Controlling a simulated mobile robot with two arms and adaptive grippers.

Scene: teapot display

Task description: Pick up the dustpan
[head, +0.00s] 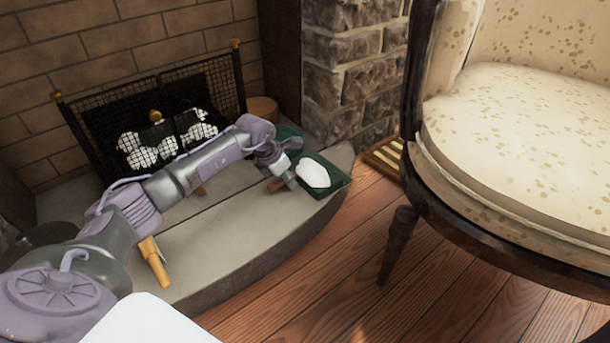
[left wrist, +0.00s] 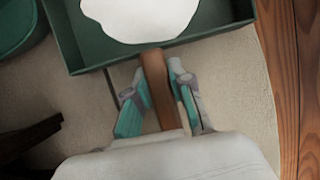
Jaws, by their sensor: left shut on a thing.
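The dustpan is a green square tray (head: 341,180) with a short brown wooden handle (head: 275,185). It is at the right end of the stone hearth, with a white lump (head: 312,172) in it. In the left wrist view the tray (left wrist: 218,22) fills the top and the handle (left wrist: 156,95) runs down between the fingers. My left gripper (left wrist: 158,74) is shut on the handle, one finger on each side. It also shows in the head view (head: 284,176). I cannot tell whether the tray is clear of the hearth. My right gripper is not in view.
Another green object (head: 288,132) is behind the dustpan, partly hidden by my arm. A black mesh fire screen (head: 215,85) stands at the back. A stone pillar (head: 350,70) and a cushioned chair (head: 520,130) are to the right. Wooden floor lies in front of the hearth.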

